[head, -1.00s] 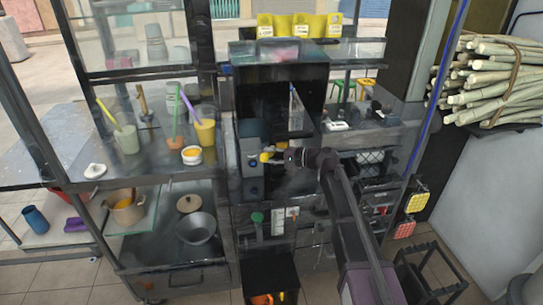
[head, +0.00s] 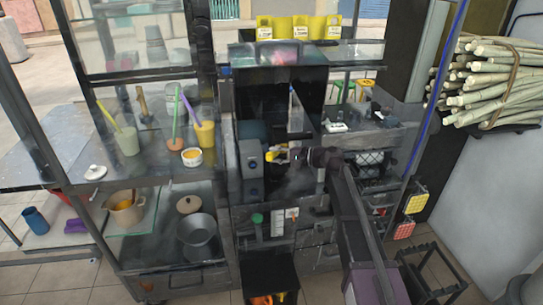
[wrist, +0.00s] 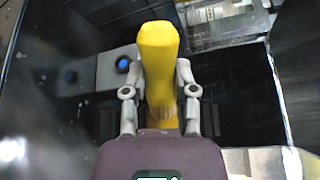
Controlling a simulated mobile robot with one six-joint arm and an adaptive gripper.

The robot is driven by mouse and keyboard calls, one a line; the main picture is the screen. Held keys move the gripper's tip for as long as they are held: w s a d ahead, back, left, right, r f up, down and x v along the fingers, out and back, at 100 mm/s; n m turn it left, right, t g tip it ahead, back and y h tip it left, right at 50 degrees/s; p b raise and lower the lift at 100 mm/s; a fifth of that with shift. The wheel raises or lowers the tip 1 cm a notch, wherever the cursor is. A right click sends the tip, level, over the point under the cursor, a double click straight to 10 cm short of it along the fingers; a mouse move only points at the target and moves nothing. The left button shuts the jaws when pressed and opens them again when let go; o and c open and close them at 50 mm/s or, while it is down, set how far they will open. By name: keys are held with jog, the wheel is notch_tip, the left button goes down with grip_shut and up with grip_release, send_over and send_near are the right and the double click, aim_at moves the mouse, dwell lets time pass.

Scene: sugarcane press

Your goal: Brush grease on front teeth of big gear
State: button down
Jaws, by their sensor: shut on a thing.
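My gripper (head: 300,156) is in front of the dark press in the head view, a little right of a grey box with a blue button. It is shut on a yellow tool (wrist: 160,55), which I take to be the grease brush. In the wrist view the tool stands between both fingers, with a brownish band near its base. Its yellow end (head: 278,155) points left in the head view. I cannot make out the big gear or its teeth in either view. No contact between the tool and the machine can be made out.
The grey box (head: 251,158) with its blue button also shows in the wrist view (wrist: 100,72). A counter with cups (head: 126,140) and a small orange-filled bowl (head: 192,157) is at left. Sugarcane stalks (head: 495,80) lie bundled at right. Yellow containers (head: 300,27) stand on top.

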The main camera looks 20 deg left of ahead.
jog(key=shift+w+d, duration=0.35)
jog(key=shift+d, duration=0.1)
jog(key=shift+w+d, duration=0.1)
jog(key=shift+w+d, duration=0.35)
jog(key=shift+d, duration=0.3)
jog(key=shift+w+d, duration=0.3)
jog(key=shift+d, duration=0.35)
jog(key=shift+a, duration=0.15)
jog(key=shift+s+a, duration=0.45)
jog(key=shift+a, duration=0.15)
jog(key=shift+s+a, duration=0.4)
jog(key=shift+a, duration=0.2)
jog(key=shift+s+a, duration=0.4)
jog(key=shift+a, duration=0.25)
jog(key=shift+s+a, duration=0.35)
jog(key=shift+a, duration=0.3)
jog(key=shift+s+d, duration=0.5)
jog(key=shift+s, duration=0.35)
jog(key=shift+s+d, duration=0.55)
jog(key=shift+s, duration=0.3)
jog(key=shift+s+d, duration=0.5)
jog(key=shift+s, duration=0.35)
